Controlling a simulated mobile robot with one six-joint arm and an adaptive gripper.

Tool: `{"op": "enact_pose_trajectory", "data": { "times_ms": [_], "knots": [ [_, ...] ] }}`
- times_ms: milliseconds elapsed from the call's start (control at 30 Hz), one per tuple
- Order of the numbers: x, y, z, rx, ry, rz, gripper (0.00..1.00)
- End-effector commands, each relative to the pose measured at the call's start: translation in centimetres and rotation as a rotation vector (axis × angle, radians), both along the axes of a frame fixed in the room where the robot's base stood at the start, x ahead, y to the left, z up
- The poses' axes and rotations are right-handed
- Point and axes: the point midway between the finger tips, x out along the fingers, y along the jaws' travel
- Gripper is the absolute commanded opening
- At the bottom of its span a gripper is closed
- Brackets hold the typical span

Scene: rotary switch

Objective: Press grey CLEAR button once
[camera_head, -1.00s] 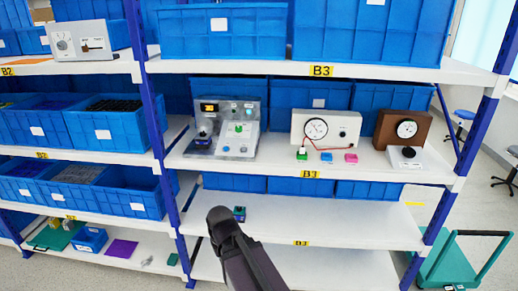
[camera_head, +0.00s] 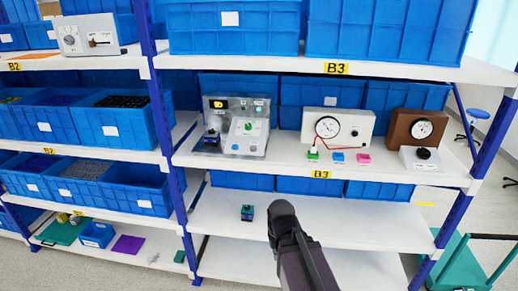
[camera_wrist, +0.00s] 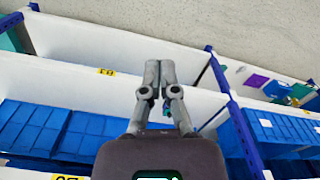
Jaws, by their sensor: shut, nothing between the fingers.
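A grey control panel (camera_head: 247,130) stands on the middle shelf, left of centre in the head view. It has a lit display, a green knob, a blue button and small labels too blurred to read. I cannot pick out the grey CLEAR button. My dark arm rises from the bottom of the head view, its end in front of the lower shelf, below and right of the panel. In the wrist view my gripper (camera_wrist: 160,75) has its fingers together and empty, away from any panel. The panel is not visible there.
A white meter box (camera_head: 337,127) and a brown meter box (camera_head: 415,130) stand right of the panel. Blue bins (camera_head: 230,30) fill the shelf above. A small dark block (camera_head: 247,212) lies on the mostly bare lower shelf (camera_head: 340,218). A green cart (camera_head: 455,260) stands at right.

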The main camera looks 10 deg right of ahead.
Motion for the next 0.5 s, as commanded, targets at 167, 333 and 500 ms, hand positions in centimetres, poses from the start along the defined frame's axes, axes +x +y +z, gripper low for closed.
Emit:
{"op": "enact_pose_trajectory", "data": {
  "times_ms": [167, 333, 500],
  "knots": [
    [0.0, 0.0, 0.0, 0.000, 0.000, 0.000, 0.00],
    [0.3, 0.0, 0.1, 0.003, -0.005, -0.008, 0.00],
    [2.4, 1.1, 0.9, 0.027, -0.047, -0.073, 0.00]
  ]
}}
